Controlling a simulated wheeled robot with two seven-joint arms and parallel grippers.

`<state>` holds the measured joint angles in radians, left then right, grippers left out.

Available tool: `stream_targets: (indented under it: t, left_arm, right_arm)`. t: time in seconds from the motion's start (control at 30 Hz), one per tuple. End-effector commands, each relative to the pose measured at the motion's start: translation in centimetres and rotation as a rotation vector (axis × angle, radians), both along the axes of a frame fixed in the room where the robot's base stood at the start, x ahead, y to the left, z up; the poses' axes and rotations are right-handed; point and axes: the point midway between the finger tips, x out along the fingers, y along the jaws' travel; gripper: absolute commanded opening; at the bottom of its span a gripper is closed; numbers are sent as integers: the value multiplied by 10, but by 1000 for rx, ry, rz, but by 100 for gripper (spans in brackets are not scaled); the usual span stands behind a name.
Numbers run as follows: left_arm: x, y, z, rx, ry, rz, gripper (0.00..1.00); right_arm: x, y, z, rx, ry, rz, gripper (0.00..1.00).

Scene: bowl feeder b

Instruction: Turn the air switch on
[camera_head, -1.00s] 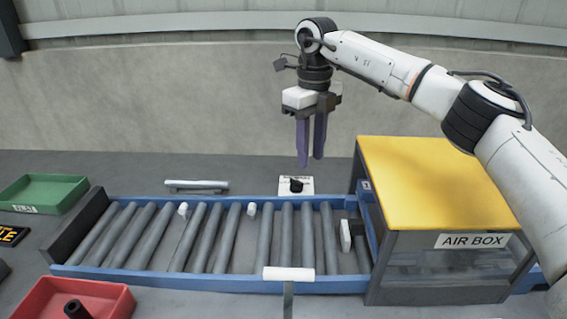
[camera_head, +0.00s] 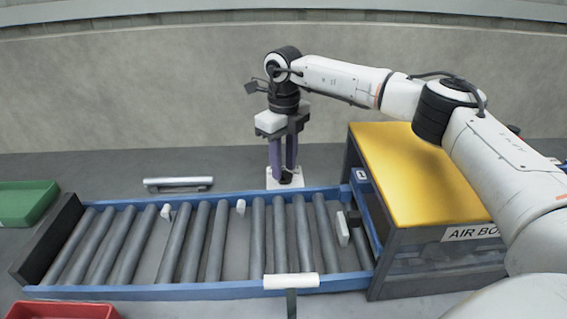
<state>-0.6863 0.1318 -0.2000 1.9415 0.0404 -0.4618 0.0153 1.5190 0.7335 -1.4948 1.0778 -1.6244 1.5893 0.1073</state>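The air switch (camera_head: 287,179) is a black knob on a small white plate behind the blue-framed roller conveyor. My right gripper (camera_head: 284,174) points straight down over it, with its two purple fingers on either side of the knob. A gap shows between the fingers. The fingertips partly hide the knob, and I cannot tell whether they touch it. The label on the plate is hidden. My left gripper is not in view.
The roller conveyor (camera_head: 150,291) runs across the front. The yellow-topped air box (camera_head: 405,170) stands at its right end, under my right arm. A metal bar handle (camera_head: 178,183) lies behind the conveyor. A green tray (camera_head: 25,203) and a red tray (camera_head: 62,311) are at left.

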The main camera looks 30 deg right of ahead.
Motion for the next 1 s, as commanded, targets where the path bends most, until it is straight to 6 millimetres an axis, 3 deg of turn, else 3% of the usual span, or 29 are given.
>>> stream_targets:
  t: [0.3,0.5,1.0]
  left_arm:
    - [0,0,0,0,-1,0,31]
    - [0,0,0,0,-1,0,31]
    - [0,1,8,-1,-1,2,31]
  right_arm:
    - [0,0,-3,0,0,0,30]
    - [0,0,-3,0,0,0,0]
    - [0,-1,-1,1,0,-107,0]
